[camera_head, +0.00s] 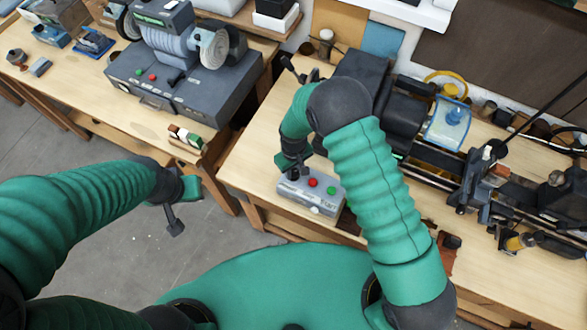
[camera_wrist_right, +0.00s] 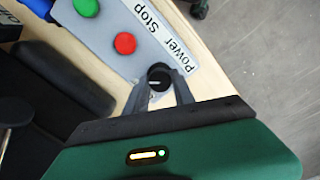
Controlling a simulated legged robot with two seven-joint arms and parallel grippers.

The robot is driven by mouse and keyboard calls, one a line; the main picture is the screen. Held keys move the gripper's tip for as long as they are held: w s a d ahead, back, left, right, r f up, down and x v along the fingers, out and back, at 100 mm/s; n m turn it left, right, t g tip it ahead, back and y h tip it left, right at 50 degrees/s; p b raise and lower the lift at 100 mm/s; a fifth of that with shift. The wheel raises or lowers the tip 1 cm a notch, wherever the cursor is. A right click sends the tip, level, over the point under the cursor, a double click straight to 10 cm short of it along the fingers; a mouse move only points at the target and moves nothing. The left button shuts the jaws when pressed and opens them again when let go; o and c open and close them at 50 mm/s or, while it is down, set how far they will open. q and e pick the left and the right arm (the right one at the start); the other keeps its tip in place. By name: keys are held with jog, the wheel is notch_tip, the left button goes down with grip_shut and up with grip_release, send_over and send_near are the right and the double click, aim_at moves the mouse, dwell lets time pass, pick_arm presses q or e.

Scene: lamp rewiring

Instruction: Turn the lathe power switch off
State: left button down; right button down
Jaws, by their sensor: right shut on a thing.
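The grey control box (camera_head: 322,202) sits on the right bench's near edge, with a red button (camera_head: 312,182) and a green button (camera_head: 331,190). In the right wrist view the box's label (camera_wrist_right: 165,35) reads "Power Stop". A round black switch knob (camera_wrist_right: 160,77) is at the box's end, past the red button. My right gripper (camera_head: 294,174) reaches down over that end; in the wrist view its fingers (camera_wrist_right: 158,90) are shut on the knob, one on each side. My left gripper (camera_head: 175,222) hangs over the floor, away from the box; its jaw gap is unclear.
The lathe (camera_head: 405,110) stands along the back of the right bench, behind my right arm. A grey machine with a wheel (camera_head: 185,75) stands on the left bench. Bare floor (camera_head: 140,235) lies between benches.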

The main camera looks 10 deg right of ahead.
jog(key=shift+n, duration=0.4)
jog(key=shift+f+n+b, duration=0.1)
jog(key=shift+n+b, duration=0.5)
jog(key=shift+w+n+b, duration=0.1)
jog(key=shift+n+b, duration=0.5)
jog(key=shift+n, duration=0.6)
jog(key=n, duration=0.2)
jog(key=shift+n+b, duration=0.35)
jog(key=shift+n, duration=0.05)
jog(key=n, duration=0.2)
jog(key=shift+n, duration=0.4)
jog(key=n, duration=0.3)
jog(key=shift+r, duration=0.2)
jog(key=n, duration=0.4)
jog(key=shift+w+n, duration=0.15)
jog(key=shift+n, duration=0.15)
jog(key=shift+w+r+n, duration=0.1)
jog(key=shift+n, duration=0.2)
